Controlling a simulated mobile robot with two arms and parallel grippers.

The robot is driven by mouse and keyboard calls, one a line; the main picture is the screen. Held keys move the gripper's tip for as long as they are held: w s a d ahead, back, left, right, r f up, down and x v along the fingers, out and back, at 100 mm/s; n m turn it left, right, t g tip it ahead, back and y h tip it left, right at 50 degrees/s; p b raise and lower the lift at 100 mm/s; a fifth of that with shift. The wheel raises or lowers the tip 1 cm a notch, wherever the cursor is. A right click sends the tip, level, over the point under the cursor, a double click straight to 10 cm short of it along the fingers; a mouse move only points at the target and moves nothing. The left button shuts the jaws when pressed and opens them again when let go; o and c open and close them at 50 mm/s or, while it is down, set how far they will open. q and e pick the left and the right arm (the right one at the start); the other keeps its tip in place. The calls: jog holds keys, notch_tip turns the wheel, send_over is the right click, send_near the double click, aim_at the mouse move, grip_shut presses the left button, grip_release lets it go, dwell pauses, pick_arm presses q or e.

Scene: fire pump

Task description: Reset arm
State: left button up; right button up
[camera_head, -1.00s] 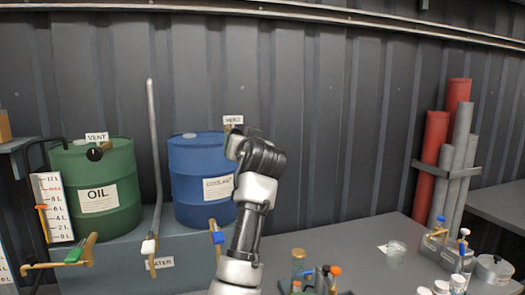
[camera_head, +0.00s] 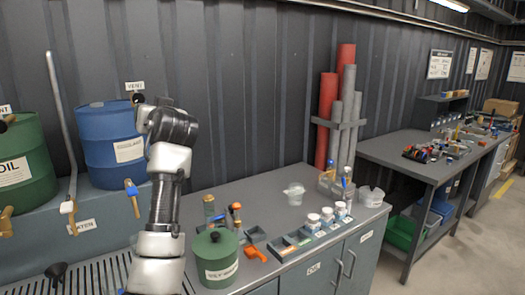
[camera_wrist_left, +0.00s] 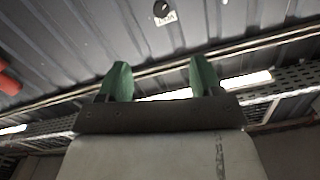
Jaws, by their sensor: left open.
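One of my arms (camera_head: 165,190) stands upright at the left of the head view, in front of the blue barrel (camera_head: 108,150). Its bent dark joint is at the top, and no gripper fingers show there. In the left wrist view my left gripper (camera_wrist_left: 160,80) has two green fingers held wide apart with nothing between them. Beyond them are the ribbed dark wall and a long rail. A black knob (camera_wrist_left: 161,9) with a small label is at the top of that view. My right gripper is not in view.
A green barrel (camera_head: 22,165) stands at the left. The grey bench (camera_head: 265,195) carries a green canister (camera_head: 215,258), small jars and an orange item. Red and grey tubes (camera_head: 328,115) stand in a rack at the wall. A worktable (camera_head: 385,150) and open floor lie at the right.

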pick_arm(q)
jog(key=s+f+m+g+h, duration=0.15)
jog(key=s+f, duration=0.35)
jog(key=f, duration=0.7)
jog(key=s+a+f+g+h, duration=0.15)
jog(key=s+f, duration=0.35)
jog(key=f, duration=0.7)
jog(key=s+f+m+g+h, duration=0.15)
jog(key=s+f, duration=0.35)
jog(key=f, duration=0.7)
jog(key=s+d+f+m+g+h, duration=0.15)
jog(key=s+f, duration=0.25)
jog(key=s, duration=0.7)
jog(key=s+d+f+g+h, duration=0.25)
jog(key=s+f, duration=0.25)
jog(key=s, duration=0.5)
jog(key=s+d+f+m+g+h, duration=0.1)
jog(key=s+d+f+g+h, duration=0.2)
jog(key=s, duration=0.8)
notch_tip(320, 180, down, 26)
jog(key=a+g+y, duration=0.1)
jog(key=s+a+f+g, duration=0.1)
jog(key=s+a+f, duration=0.2)
jog(key=s+f, duration=1.3)
jog(key=shift+s+f+m, duration=0.3)
jog(key=shift+s+m, duration=0.05)
